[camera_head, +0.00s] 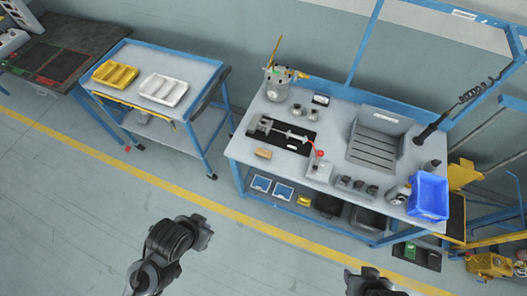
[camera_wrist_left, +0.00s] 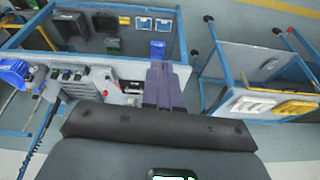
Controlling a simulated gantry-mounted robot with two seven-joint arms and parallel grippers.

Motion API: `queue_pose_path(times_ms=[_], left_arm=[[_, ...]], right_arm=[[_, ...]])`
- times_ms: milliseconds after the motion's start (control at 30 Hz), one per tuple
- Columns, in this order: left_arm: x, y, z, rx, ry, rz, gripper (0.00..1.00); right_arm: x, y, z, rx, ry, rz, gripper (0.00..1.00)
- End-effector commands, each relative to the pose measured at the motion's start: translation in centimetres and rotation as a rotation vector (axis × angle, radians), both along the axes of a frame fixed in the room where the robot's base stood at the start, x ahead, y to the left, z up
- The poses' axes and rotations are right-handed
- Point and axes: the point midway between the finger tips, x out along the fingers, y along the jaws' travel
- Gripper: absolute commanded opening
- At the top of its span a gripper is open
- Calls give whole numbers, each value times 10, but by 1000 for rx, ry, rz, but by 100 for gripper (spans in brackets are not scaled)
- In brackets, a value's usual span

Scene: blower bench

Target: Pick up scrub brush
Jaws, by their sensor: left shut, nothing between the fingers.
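The small tan block that looks like the scrub brush (camera_head: 263,153) lies on the front left part of the blue-framed bench top, in front of a black plate. It is too small in the head view to make out bristles. I cannot pick it out in the left wrist view. My left gripper (camera_wrist_left: 165,84) shows there with its two purple-grey fingers together and empty, well away from the bench. In the head view my left arm is low in the picture, over the floor in front of the bench. Only a piece of my right arm shows at the bottom edge; its gripper is out of view.
The bench (camera_head: 236,151) also holds a metal pot (camera_head: 280,88), a grey tray (camera_head: 374,150), several small parts and a blue bin (camera_head: 428,196). A cart (camera_head: 196,73) with a yellow tray (camera_head: 115,74) and a white tray (camera_head: 163,89) stands left. Floor before the bench is clear.

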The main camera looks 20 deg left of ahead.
Motion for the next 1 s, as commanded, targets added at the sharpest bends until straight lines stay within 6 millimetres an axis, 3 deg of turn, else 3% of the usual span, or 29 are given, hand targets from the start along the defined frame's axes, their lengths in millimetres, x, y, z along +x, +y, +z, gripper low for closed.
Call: queue_pose_path(times_ms=[367,800,1000], left_arm=[[0,1,0,5,0,-4,0],[0,3,-1,12,0,-9,64],[0,2,0,10,1,-7,66]], right_arm=[[0,0,0,0,0,0,43],[0,2,0,9,-1,-5,43],[0,2,0,10,-1,-6,43]])
